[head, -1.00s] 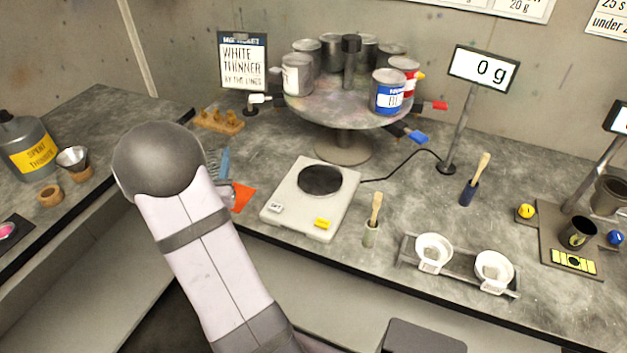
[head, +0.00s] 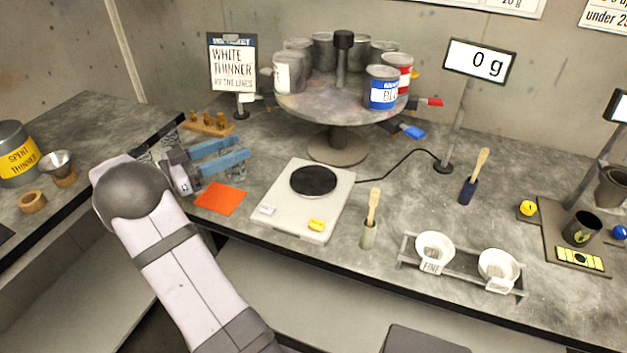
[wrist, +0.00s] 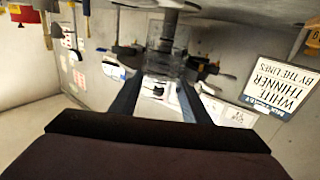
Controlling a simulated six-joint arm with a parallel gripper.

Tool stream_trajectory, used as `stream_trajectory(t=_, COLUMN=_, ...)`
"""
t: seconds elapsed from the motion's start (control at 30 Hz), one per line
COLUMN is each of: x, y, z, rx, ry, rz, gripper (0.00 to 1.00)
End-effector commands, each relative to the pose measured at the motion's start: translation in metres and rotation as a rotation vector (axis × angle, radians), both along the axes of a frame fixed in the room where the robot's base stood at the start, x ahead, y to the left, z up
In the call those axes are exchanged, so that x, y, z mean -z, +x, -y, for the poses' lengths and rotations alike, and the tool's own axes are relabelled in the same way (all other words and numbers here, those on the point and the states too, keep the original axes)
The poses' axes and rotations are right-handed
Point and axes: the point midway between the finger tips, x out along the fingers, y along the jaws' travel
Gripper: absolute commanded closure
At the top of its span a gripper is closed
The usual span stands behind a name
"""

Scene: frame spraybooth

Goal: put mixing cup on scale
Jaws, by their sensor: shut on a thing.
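My gripper (head: 245,150) is at the left of the bench, above and behind the orange mat, its blue fingers pointing right. In the wrist view its fingers (wrist: 163,88) stand apart around a clear, see-through thing, which looks like the mixing cup (wrist: 168,62). The pan is empty, and the display (head: 480,62) reads 0 g.
A round turntable (head: 330,105) with several cans stands behind the scale. A white thinner sign (head: 233,65) and a wooden rack (head: 208,124) are behind my gripper. A brush holder (head: 369,235) stands right of the scale. The orange mat (head: 220,198) is bare.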

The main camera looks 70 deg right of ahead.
Motion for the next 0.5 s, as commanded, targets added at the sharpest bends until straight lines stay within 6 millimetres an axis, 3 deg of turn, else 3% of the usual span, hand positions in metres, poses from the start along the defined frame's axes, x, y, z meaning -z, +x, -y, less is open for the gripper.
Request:
stream_trajectory(t=0.2, x=0.003, y=-0.031, z=-0.025, rx=0.178, ry=-0.001, rz=-0.001, gripper=0.78)
stream_trajectory(t=0.5, x=-0.003, y=-0.04, z=-0.029, rx=0.212, ry=-0.001, rz=-0.002, gripper=0.78)
